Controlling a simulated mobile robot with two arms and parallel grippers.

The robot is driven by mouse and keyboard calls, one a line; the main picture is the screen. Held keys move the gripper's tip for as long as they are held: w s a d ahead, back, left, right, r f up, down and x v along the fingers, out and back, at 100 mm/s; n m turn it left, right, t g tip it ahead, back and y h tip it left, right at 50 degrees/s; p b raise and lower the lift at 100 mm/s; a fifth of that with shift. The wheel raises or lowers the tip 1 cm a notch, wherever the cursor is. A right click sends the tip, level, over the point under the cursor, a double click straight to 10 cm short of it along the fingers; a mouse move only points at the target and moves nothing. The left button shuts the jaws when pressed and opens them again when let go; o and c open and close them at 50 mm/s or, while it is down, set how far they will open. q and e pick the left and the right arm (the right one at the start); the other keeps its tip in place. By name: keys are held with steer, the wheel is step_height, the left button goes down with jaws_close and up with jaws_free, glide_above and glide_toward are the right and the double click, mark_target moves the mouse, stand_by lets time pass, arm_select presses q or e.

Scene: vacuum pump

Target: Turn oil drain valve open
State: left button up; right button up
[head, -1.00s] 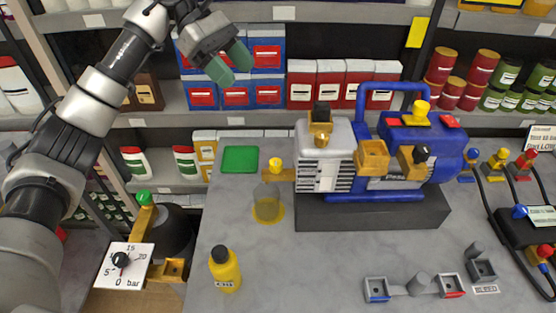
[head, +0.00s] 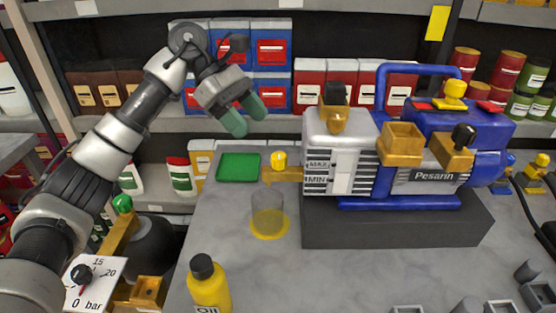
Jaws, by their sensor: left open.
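The blue and grey vacuum pump (head: 340,150) sits on a dark block on the grey bench. A yellow knob (head: 279,160) on a brass fitting sticks out low from the pump's left side; it looks like the oil drain valve. A clear cup (head: 268,212) with a yellow base stands on the bench below and in front of it. My left gripper (head: 245,117) has green fingertips. It is open and empty, above and to the left of the yellow knob in the picture, apart from it. My right gripper is out of view.
A green tray (head: 238,167) lies on the bench left of the knob. A yellow oil bottle (head: 209,287) stands at the front left edge. A pressure gauge (head: 85,280) is at the lower left. Shelves with boxes (head: 273,52) stand behind.

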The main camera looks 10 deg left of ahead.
mark_target(277, 154)
arm_select(q)
steer(key=p+x, duration=0.1)
steer(key=x, duration=0.8)
steer(key=shift+c, duration=0.5)
